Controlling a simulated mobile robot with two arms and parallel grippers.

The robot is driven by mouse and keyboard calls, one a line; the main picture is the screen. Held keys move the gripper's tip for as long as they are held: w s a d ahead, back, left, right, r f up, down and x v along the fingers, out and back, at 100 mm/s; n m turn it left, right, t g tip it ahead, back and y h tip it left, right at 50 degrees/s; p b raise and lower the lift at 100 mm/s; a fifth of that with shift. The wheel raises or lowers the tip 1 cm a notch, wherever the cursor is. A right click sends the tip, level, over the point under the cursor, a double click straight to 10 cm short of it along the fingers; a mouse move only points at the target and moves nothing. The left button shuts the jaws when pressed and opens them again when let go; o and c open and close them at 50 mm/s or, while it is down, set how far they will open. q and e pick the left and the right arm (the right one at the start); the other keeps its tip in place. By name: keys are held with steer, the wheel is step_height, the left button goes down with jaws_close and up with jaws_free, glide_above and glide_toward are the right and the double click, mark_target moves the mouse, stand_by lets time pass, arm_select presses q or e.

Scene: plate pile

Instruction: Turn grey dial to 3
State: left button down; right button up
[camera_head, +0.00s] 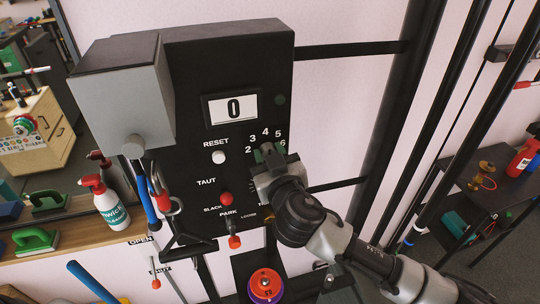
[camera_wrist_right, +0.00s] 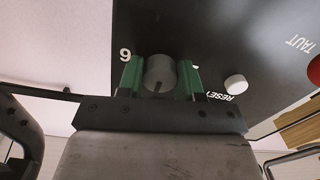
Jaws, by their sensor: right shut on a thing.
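The grey dial (camera_wrist_right: 160,72) is a round knob on the black panel (camera_head: 195,107). In the right wrist view it sits between the green fingertips of my right gripper (camera_wrist_right: 161,78), which is shut on it. A dark line shows on the dial's lower part, but I cannot tell which number it marks. In the head view my right gripper (camera_head: 268,153) covers the dial; the white numbers 2, 3, 4 and 5 (camera_head: 264,132) show around it, and a 6 is partly covered. My left gripper is not in view.
A white RESET button (camera_head: 219,157), a red knob (camera_head: 226,198) and a red-tipped PARK lever (camera_head: 234,241) lie left of and below the gripper. A grey box (camera_head: 125,95) sticks out at the panel's left. A spray bottle (camera_head: 107,205) stands farther left.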

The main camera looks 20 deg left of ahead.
steer(key=shift+n, duration=4.2)
steer(key=o, duration=0.9)
